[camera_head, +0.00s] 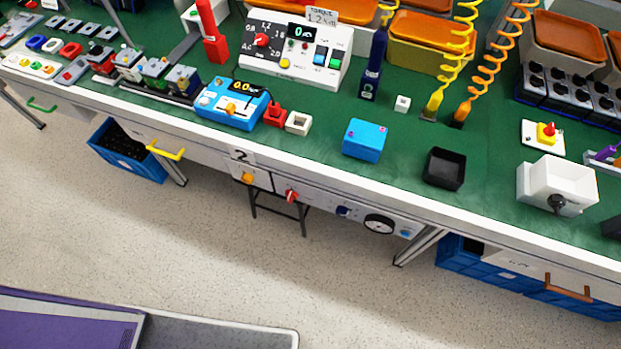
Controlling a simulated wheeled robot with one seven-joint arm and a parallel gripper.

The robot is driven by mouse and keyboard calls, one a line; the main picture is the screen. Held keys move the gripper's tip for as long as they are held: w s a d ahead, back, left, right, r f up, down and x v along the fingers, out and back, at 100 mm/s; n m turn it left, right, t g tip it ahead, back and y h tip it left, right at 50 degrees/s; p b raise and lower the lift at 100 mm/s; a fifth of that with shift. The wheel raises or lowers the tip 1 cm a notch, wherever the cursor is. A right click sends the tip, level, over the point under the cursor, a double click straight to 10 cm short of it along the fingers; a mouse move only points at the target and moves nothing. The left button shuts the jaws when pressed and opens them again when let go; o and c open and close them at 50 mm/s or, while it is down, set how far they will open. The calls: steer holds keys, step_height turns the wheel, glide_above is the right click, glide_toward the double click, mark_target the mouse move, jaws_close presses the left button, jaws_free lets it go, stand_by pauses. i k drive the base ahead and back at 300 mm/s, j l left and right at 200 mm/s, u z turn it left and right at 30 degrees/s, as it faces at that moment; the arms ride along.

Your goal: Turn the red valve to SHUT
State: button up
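A small red knob (291,196) sits on the white panel under the front edge of the bench, left of a round gauge (379,224). It looks like the red valve; its pointer seems roughly upright, but any SHUT marking is too small to read. Other red knobs show: one on the white torque box (262,40) and one on a yellow base (548,129) at the right of the bench. My gripper is not in view, and nothing touches the red knob on the panel.
The green bench top (400,150) carries a blue meter (232,104), a blue box (365,140), a black bin (444,168) and a white box (559,184). An orange knob (247,177) is left of the red one. The floor (230,250) before the panel is clear.

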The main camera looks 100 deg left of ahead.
mark_target(291, 195)
steer(key=u, duration=0.4)
steer(key=k+u, duration=0.1)
steer(key=u, duration=0.25)
steer(key=k+j+u, duration=0.1)
steer(key=u, duration=0.7)
steer(key=k+l+u, duration=0.25)
steer(key=u, duration=0.2)
steer(key=l, duration=1.1)
